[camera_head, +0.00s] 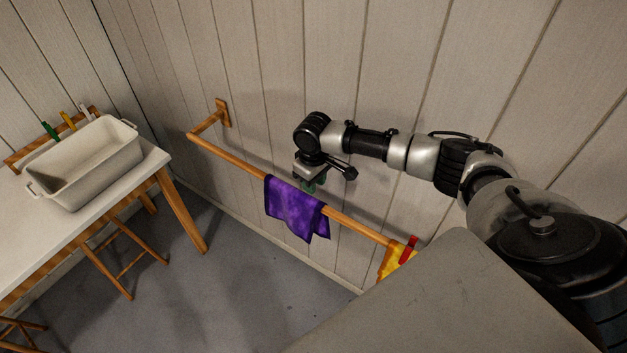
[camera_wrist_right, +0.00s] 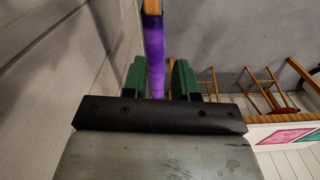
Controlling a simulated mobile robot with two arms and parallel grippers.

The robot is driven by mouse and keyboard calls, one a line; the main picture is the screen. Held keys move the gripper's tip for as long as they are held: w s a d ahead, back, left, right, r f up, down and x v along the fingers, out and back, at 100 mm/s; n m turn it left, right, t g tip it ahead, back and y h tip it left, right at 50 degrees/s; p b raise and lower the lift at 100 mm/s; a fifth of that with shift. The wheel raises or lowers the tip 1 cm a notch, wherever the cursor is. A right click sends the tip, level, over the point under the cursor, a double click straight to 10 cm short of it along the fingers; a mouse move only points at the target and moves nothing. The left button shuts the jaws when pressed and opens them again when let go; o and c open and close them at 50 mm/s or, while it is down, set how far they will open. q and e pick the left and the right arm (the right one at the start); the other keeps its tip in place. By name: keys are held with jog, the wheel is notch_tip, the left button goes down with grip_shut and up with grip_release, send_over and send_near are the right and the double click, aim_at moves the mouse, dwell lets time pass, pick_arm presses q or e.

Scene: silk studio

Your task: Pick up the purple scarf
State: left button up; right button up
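The purple scarf (camera_head: 294,208) hangs folded over a wooden wall rail (camera_head: 240,163). In the right wrist view the scarf (camera_wrist_right: 155,48) is a narrow purple strip running up between the fingers. My right gripper (camera_head: 310,187) is just above and behind the rail at the scarf's top edge. Its two green fingers (camera_wrist_right: 160,76) are apart, on either side of the scarf in that view. I cannot tell how deep the scarf sits between them. My left gripper is not in view.
A yellow cloth with a red clip (camera_head: 409,250) hangs at the rail's right end. The panelled wall is close behind the rail. A white table with a pale basin (camera_head: 85,165) stands at left. A grey surface (camera_head: 440,300) fills the lower right. The floor between is clear.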

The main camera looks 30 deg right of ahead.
aim_at(316, 205)
jog(key=o, duration=1)
jog(key=f+n+b, duration=0.2)
jog(key=n, duration=0.4)
jog(key=f+n+b, duration=0.2)
jog(key=n+b, duration=0.1)
jog(key=n, duration=0.3)
jog(key=f+n+b, duration=0.1)
jog(key=n+b, duration=0.2)
jog(key=n, duration=0.3)
jog(key=shift+s+d+f, duration=0.15)
jog(key=shift+d+f, duration=0.05)
jog(key=shift+f, duration=0.55)
jog(key=shift+f+b, duration=0.35)
jog(key=shift+f, duration=0.25)
jog(key=shift+f, duration=0.1)
